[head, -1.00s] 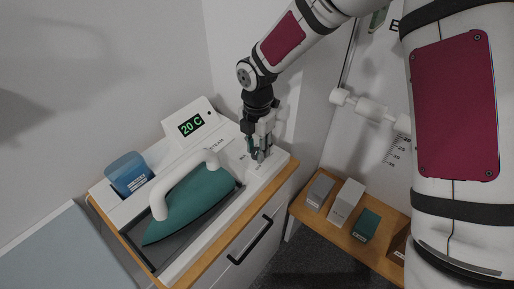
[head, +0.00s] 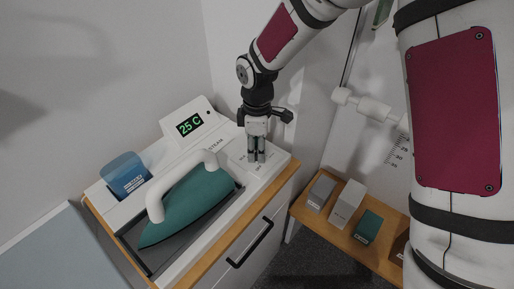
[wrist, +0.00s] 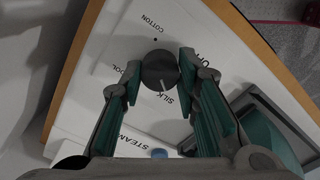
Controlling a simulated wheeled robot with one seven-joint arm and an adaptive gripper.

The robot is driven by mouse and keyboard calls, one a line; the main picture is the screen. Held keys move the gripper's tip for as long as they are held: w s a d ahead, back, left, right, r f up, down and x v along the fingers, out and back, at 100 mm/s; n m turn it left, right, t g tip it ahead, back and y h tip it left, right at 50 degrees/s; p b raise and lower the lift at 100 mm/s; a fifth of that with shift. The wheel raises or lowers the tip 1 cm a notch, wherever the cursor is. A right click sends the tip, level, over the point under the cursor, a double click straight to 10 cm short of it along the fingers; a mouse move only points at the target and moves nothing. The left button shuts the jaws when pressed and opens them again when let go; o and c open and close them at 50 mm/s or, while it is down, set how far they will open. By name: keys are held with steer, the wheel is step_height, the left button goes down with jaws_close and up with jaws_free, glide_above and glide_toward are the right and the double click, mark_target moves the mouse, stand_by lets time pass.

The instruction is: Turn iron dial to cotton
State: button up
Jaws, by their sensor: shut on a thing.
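The iron dial (wrist: 159,68) is a dark round knob with a light pointer mark in the wrist view. The mark points toward the SILK label (wrist: 167,101). The COTTON label (wrist: 147,22) is on the far side of the dial, beside a small dot. The WOOL label is partly hidden by a finger. My gripper (wrist: 160,72) has its green-padded fingers on either side of the dial, shut on it. In the head view my gripper (head: 257,158) points down at the white panel, hiding the dial.
A teal iron (head: 192,204) with a white handle rests left of my gripper. A display (head: 190,124) behind it reads 25 C. A blue cup (head: 126,174) stands at the left. A blue button (wrist: 159,153) is near the STEAM label. Boxes sit on a low shelf (head: 333,232) at the right.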

steer(key=m, duration=0.4)
steer(key=shift+m, duration=0.3)
steer(key=m, duration=0.5)
steer(key=shift+m, duration=0.3)
steer(key=m, duration=0.4)
steer(key=shift+p, duration=0.35)
steer(key=m+p, duration=0.1)
steer(key=m, duration=0.4)
steer(key=m+p, duration=0.1)
steer(key=m, duration=0.3)
steer(key=shift+p, duration=0.35)
steer(key=m+p, duration=0.1)
steer(key=m, duration=0.5)
steer(key=shift+p, duration=0.4)
steer(key=m+p, duration=0.1)
steer(key=m, duration=0.7)
steer(key=shift+m+p, duration=0.3)
steer(key=shift+p, duration=0.1)
